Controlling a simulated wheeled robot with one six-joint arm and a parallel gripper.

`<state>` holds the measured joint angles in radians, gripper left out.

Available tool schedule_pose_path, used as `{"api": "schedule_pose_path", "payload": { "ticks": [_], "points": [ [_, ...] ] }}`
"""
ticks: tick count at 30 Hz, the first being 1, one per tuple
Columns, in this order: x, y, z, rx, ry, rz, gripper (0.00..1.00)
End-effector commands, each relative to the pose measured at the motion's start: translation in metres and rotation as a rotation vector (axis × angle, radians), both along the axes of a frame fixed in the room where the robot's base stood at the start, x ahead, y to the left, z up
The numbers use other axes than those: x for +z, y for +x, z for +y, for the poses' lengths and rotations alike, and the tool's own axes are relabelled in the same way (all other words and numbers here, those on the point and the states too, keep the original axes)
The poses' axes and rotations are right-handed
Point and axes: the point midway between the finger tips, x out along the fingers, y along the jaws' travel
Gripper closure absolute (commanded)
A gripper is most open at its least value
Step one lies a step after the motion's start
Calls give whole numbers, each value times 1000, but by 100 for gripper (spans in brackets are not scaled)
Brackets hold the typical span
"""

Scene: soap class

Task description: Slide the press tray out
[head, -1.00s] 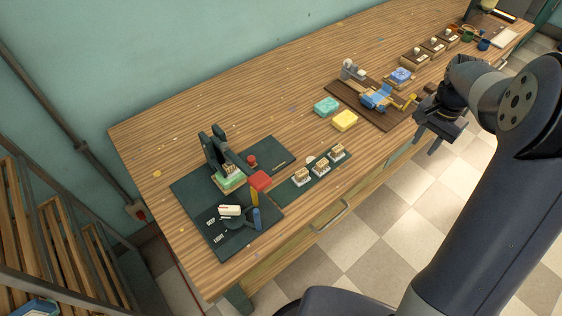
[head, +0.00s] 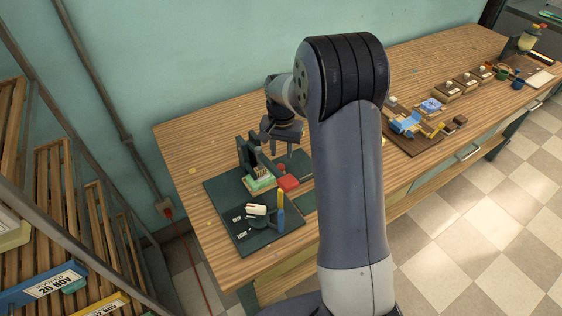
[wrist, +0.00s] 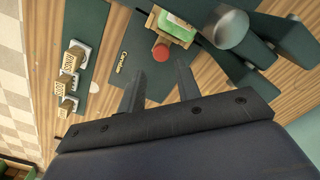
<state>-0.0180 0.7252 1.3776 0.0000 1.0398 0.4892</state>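The dark green soap press (head: 246,155) stands on a dark mat at the left end of the bench. A green soap block (head: 262,184) lies at its foot on a light tray; the soap also shows in the wrist view (wrist: 176,28). My arm hides part of the bench.
A round red knob (wrist: 160,52) stands beside the press on a dark mat. Several stamps (wrist: 72,68) stand on a strip to one side. Yellow and blue upright pieces (head: 281,212) stand at the mat's front. The bench behind the press is mostly clear.

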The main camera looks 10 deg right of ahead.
Motion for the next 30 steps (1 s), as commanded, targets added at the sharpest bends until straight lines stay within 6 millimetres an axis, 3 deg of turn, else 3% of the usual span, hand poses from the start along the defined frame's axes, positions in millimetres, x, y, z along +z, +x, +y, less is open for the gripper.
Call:
{"api": "schedule_pose_path", "payload": {
  "ticks": [6, 12, 22, 30],
  "points": [
    [-39, -1, 0, 0, 0, 4, 68],
    [-56, 0, 0, 0, 0, 0, 68],
    [-60, 0, 0, 0, 0, -1, 69],
    [-59, 0, 0, 0, 0, -1, 91]
  ]
}}
